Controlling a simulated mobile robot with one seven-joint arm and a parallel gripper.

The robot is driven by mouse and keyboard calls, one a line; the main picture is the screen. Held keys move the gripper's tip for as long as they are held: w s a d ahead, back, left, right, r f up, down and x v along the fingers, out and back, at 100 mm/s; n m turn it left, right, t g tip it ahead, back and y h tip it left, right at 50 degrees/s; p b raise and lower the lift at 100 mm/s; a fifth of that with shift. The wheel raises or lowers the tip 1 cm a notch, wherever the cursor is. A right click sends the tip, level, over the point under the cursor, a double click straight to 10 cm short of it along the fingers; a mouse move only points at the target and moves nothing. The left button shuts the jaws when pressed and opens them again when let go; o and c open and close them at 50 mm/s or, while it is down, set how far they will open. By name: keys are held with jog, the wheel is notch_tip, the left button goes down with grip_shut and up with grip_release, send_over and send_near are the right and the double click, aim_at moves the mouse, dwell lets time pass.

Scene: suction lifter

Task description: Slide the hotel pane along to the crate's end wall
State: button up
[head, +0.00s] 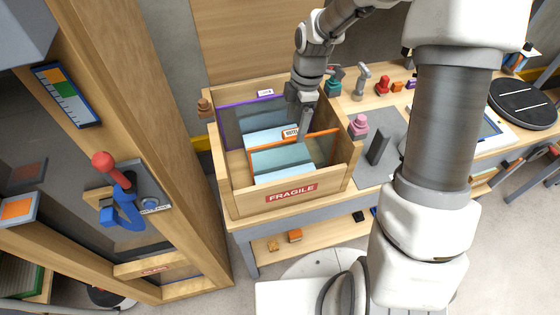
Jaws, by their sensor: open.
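The wooden crate (236,203), marked FRAGILE on its front, stands open on the bench. Inside it, a pane with an orange top edge (322,134) stands toward the front. Its orange-and-white tag (291,133) is too small to read surely, so I cannot confirm it is the hotel pane. A second pane with a purple edge (236,103) stands near the back wall, and its white tag (265,92) is also unreadable. My gripper (305,126) is open, pointing down over the crate beside the orange-edged pane's tag. Whether its fingers touch the pane is not clear.
A pink object (358,126) and a dark upright block (378,148) stand right of the crate. Several small coloured items line the bench's back. A wooden frame with a red-knobbed blue lever (119,190) stands at the left. A shelf (325,237) runs below the bench.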

jog(key=s+d+r+m+t+h+b, duration=0.1)
jog(key=s+r+m, duration=0.2)
jog(key=r, duration=0.5)
jog(key=s+d+r+m, duration=0.2)
jog(key=r, duration=0.7)
jog(key=s+d+r+m+t, duration=0.1)
jog(key=s+m+t, duration=0.1)
jog(key=s+m, duration=0.5)
jog(key=s+d+r+m+t+b, duration=0.1)
jog(key=s+m+t, duration=0.1)
jog(key=s+m, duration=0.6)
jog(key=shift+s+d+t, duration=0.25)
jog(key=shift+s+t, duration=0.15)
jog(key=shift+s, duration=0.25)
jog(key=shift+d+r, duration=0.1)
